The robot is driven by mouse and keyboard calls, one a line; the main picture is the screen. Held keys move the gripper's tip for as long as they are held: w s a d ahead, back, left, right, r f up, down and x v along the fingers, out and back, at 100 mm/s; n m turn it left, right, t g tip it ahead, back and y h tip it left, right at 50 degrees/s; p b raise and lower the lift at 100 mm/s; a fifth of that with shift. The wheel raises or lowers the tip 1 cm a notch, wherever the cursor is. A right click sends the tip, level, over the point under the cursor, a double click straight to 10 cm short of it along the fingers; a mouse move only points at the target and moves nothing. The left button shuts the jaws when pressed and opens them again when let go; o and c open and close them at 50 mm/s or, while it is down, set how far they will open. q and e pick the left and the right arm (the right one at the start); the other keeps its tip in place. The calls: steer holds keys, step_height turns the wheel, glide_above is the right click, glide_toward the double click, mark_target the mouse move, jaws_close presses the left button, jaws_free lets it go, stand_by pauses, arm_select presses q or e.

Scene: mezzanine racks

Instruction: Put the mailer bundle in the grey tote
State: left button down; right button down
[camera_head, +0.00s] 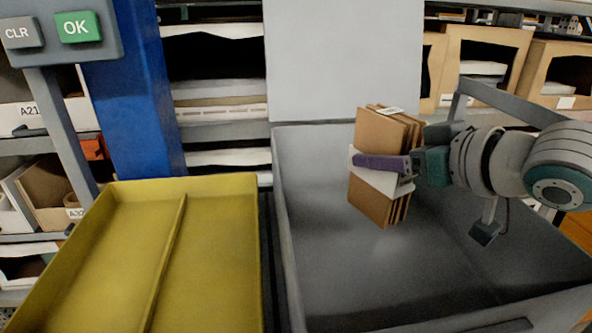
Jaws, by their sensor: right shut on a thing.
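The mailer bundle (376,133) is a stack of brown cardboard mailers with a white band around its middle. My right gripper (385,164) comes in from the right and is shut on the bundle at the band. The bundle is held upright, slightly tilted, over the grey tote (281,215). The tote is large and open, and its visible floor looks empty. I cannot tell how far the bundle's lower edge is above the floor. My left gripper is not in view.
A yellow tray (222,184) with a divider stands left of the tote. A blue post (135,95) and a panel with CLR and OK buttons (77,27) are at the upper left. Racks with bins (485,60) stand behind. A pale grey board (343,60) rises behind the tote.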

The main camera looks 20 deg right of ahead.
mark_target(404, 196)
step_height(404, 196, down, 6)
steer(key=shift+f+b, duration=0.1)
steer(key=shift+b, duration=0.95)
steer(key=shift+c, duration=1.1)
jaws_free()
steer(key=shift+s+r, duration=0.15)
steer(key=shift+r, duration=0.1)
steer(key=p+v, duration=0.2)
steer(key=v, duration=0.3)
steer(key=shift+s+d+r+p, duration=0.1)
steer(key=shift+s+d+p, duration=0.05)
steer(key=shift+s+p, duration=0.25)
steer(key=shift+s+d+r, duration=0.1)
steer(key=shift+s+r, duration=0.15)
steer(key=shift+s, duration=0.4)
